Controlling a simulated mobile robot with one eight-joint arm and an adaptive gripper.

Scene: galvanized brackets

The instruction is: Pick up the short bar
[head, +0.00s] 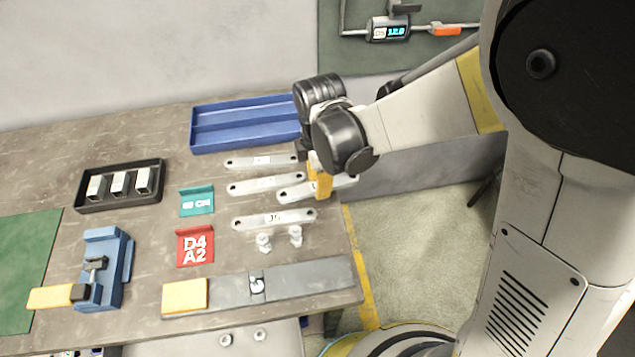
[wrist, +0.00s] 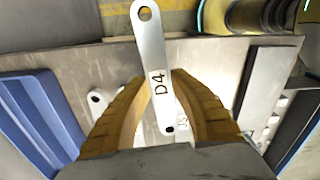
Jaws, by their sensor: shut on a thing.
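My gripper (head: 319,184) is at the right edge of the bench, its yellow fingers shut on a pale metal bar (head: 291,192). In the wrist view the fingers (wrist: 160,120) close on both sides of this bar (wrist: 150,45), which is marked D4 and has a hole at each end. One end sticks out past the fingertips. Three other bars lie on the bench: an upper one (head: 261,161), a middle one (head: 262,185) and a lower one marked J5 (head: 273,219). I cannot tell whether the held bar touches the bench.
A blue tray (head: 243,139) stands behind the bars. A teal card (head: 196,201) and a red card marked D4 A2 (head: 195,246) are to the left. Bolts (head: 264,242) stand below the J5 bar. A grey fixture (head: 318,277) lies along the front. The bench ends just right of my gripper.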

